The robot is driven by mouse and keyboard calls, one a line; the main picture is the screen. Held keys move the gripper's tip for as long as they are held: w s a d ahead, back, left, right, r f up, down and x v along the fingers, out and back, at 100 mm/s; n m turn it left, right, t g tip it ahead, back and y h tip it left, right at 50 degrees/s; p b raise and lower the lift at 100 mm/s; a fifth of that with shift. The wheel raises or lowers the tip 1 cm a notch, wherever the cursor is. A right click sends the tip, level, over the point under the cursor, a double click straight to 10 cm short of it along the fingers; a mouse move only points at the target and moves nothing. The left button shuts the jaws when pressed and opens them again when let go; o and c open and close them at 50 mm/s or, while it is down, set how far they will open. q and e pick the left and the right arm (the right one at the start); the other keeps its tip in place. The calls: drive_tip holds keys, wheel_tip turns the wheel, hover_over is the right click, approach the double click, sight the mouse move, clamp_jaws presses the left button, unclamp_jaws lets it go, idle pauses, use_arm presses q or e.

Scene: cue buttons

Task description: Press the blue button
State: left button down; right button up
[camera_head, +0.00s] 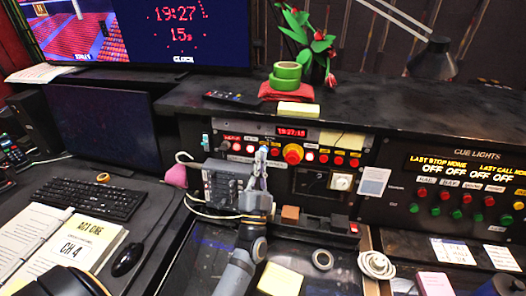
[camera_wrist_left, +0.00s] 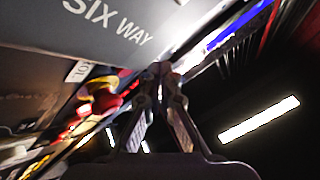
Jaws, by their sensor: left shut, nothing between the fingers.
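The control panel (camera_head: 322,143) in the head view carries a row of lit red and white buttons and a large red knob (camera_head: 293,153) on a yellow base. I cannot make out a clear blue button; a small pale blue item (camera_head: 205,141) shows at the panel's left end. My left gripper (camera_head: 262,150) is shut and empty, pointing up in front of the button row just left of the large knob, and hides part of the row. In the left wrist view its fingers (camera_wrist_left: 160,70) meet near a grey box marked "SIX WAY" (camera_wrist_left: 120,25). I do not see my right gripper.
A grey switch box (camera_head: 222,184) with cables stands left of my left arm. Green tape rolls (camera_head: 286,74) and a remote (camera_head: 232,98) lie on the shelf above. A cue lights panel (camera_head: 458,185) is at the right. A keyboard (camera_head: 90,198) and mouse (camera_head: 127,259) lie at left.

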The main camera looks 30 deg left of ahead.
idle(0.8)
use_arm(q)
drive_tip(key=shift+w, duration=0.15)
drive_tip(key=shift+w+a+f, duration=0.1)
drive_tip(key=shift+w, duration=0.2)
